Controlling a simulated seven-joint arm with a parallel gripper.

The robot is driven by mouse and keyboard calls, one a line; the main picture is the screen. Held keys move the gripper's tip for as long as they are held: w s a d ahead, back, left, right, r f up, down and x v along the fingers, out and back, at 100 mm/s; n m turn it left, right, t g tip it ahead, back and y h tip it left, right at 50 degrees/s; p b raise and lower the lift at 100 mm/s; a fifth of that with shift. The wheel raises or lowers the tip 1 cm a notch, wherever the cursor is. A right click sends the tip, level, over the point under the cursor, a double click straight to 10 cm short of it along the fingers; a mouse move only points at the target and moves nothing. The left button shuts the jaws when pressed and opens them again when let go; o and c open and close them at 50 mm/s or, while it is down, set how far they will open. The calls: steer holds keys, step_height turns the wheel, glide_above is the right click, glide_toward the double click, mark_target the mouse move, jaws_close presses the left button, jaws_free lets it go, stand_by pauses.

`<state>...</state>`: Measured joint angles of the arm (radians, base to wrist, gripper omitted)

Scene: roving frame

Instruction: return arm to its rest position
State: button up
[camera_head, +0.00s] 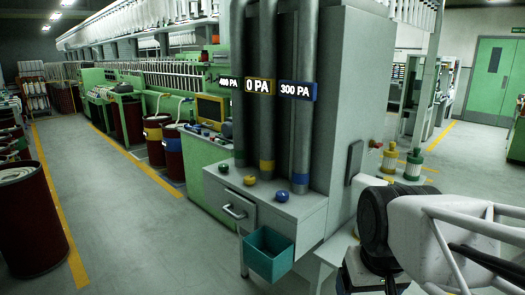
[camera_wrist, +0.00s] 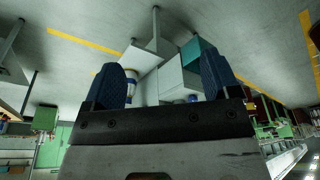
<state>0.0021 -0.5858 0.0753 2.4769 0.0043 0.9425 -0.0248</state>
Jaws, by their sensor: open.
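My arm (camera_head: 440,230) stands at the lower right of the head view, white with a black joint, in front of the grey cabinet's right side. My gripper (camera_wrist: 165,75) shows in the wrist view with its two dark blue fingers spread apart. I see nothing held between them. Beyond the fingers lie the tilted floor and the cabinet with its teal bin (camera_wrist: 198,55). The fingertips cannot be made out clearly in the head view.
The grey cabinet (camera_head: 345,110) carries pipes with pressure displays, including 0 PA (camera_head: 259,86) and 300 PA (camera_head: 297,91). Green, yellow and blue knobs sit on its ledge (camera_head: 300,208). Yellow and green canisters (camera_head: 413,165) stand near my arm. The left aisle (camera_head: 110,190) is clear.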

steer(key=shift+s+d+f, duration=0.1)
steer(key=shift+s+f, duration=0.35)
steer(key=shift+s, duration=0.35)
steer(key=shift+s+d+f, duration=0.1)
steer(key=shift+s+f, duration=0.3)
steer(key=shift+s, duration=0.35)
steer(key=shift+c, duration=0.3)
